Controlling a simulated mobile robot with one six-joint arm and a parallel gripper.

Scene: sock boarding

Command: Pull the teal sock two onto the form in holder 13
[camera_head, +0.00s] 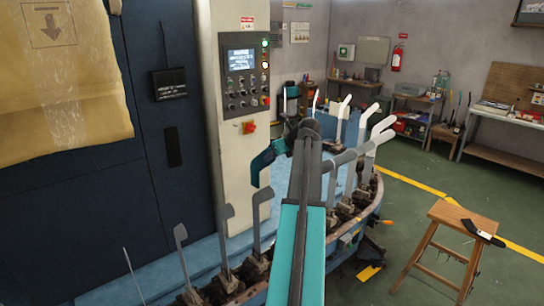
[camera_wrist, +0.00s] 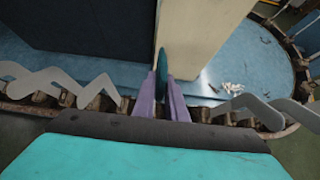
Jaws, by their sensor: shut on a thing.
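A teal sock (camera_head: 264,164) with a darker upper end hangs to the left of my gripper (camera_head: 296,136). In the wrist view my gripper (camera_wrist: 164,95) has its two purple fingers shut on the sock (camera_wrist: 160,65), which shows as a thin teal strip. In the head view the sock's lower tip is close to the top of a bare grey form (camera_head: 259,210); I cannot tell whether they touch. I cannot read any holder number, so I cannot tell which form is in holder 13. My arm hides part of the ring of holders.
More bare grey forms (camera_head: 226,238) stand at the front left, and pale forms (camera_head: 381,130) stand along the right rim. A control panel pillar (camera_head: 240,110) stands behind the sock.

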